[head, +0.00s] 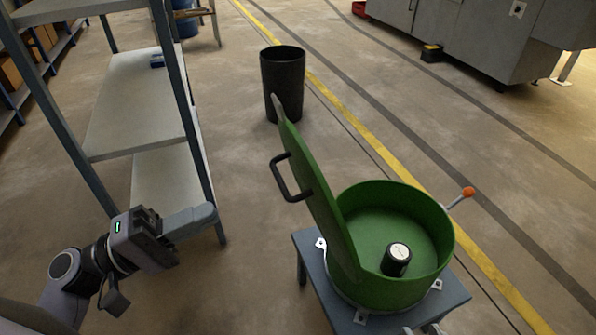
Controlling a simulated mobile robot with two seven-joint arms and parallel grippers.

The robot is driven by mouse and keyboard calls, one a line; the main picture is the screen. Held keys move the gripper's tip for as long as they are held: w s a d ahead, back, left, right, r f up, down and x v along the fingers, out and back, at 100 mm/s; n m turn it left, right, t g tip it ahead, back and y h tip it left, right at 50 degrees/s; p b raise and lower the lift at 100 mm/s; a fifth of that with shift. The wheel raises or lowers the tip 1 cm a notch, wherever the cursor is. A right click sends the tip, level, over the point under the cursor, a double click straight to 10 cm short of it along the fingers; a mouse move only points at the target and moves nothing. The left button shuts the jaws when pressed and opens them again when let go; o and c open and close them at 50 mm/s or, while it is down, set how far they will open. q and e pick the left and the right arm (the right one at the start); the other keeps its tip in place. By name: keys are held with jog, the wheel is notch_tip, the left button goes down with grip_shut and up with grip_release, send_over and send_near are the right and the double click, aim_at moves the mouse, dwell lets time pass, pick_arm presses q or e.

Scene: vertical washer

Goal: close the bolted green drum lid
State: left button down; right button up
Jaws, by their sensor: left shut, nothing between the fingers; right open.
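The green drum (441,255) is bolted by small brackets to a blue-grey stand (455,296). Its round green lid (315,190) stands raised and slightly tilted on the drum's left side, with a dark handle (283,182) on its outer face. A black cylinder with a white top (397,258) sits inside the open drum. My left gripper (208,214) is shut and empty, left of the lid and apart from it. Only light grey tips at the bottom edge, in front of the stand, show of my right gripper (428,329); the rest is out of frame.
A grey metal shelf (140,100) stands at left, close behind my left gripper. A black bin (283,85) stands beyond the lid. A lever with an orange knob (467,192) sticks out at the drum's right. Floor between shelf and stand is clear.

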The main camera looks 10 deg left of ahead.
aim_at(307, 168)
pick_arm(q)
jog(key=p+x, duration=0.2)
jog(key=x, duration=1.2)
jog(key=shift+r, duration=0.1)
jog(key=shift+r, duration=0.1)
